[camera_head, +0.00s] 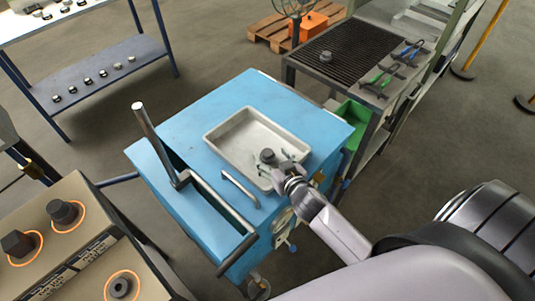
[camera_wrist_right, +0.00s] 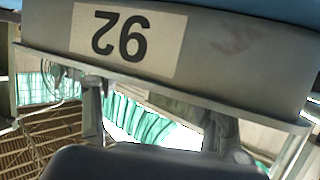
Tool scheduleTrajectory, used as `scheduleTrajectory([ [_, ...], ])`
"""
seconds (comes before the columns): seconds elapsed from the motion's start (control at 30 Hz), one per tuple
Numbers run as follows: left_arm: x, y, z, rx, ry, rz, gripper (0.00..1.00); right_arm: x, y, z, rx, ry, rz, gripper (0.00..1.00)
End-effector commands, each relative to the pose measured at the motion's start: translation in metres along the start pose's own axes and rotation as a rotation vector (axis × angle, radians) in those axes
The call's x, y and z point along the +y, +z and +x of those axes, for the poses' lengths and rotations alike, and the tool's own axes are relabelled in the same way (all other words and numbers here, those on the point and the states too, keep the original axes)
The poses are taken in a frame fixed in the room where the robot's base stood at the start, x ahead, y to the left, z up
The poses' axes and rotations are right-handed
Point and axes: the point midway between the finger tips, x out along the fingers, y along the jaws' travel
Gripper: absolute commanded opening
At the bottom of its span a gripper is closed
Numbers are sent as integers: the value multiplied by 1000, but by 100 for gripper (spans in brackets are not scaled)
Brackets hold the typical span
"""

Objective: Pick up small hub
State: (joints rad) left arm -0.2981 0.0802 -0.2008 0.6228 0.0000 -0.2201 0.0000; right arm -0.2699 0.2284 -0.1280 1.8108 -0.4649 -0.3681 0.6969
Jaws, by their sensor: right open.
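My right gripper (camera_head: 272,166) is over the right part of a shallow grey tray (camera_head: 213,139) on a blue cabinet. Its fingers are apart. A dark round piece (camera_head: 268,155) shows at the fingertips; I cannot tell if it is a hub or part of the gripper. In the right wrist view the gripper's two fingers (camera_wrist_right: 155,125) stand apart, with no hub visible between them. A small grey hub-like part (camera_head: 325,56) sits on the dark grate table at the back. My left gripper is not in view.
The blue cabinet (camera_head: 180,125) has an upright bar and handle at left. A panel with orange-ringed dark parts (camera_head: 62,212) is at lower left. Several small parts (camera_head: 103,74) sit on the left shelf. A grey wall with an upside-down "92" label (camera_wrist_right: 120,36) fills the upper wrist view.

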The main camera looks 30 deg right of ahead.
Motion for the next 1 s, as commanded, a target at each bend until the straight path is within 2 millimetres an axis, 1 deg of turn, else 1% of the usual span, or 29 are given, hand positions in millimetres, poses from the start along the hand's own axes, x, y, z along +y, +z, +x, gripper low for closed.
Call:
scheduleTrajectory([
  [0.03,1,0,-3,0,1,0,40,0,-1,7,1,0,-1,64],
  [0.1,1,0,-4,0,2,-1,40,0,-1,16,0,0,-1,64],
  [0.2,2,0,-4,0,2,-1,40,-1,0,22,0,-1,1,64],
  [0.47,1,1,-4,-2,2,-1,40,-1,1,24,0,-1,0,64],
  [1.0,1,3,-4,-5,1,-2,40,0,1,24,0,-1,0,28],
])
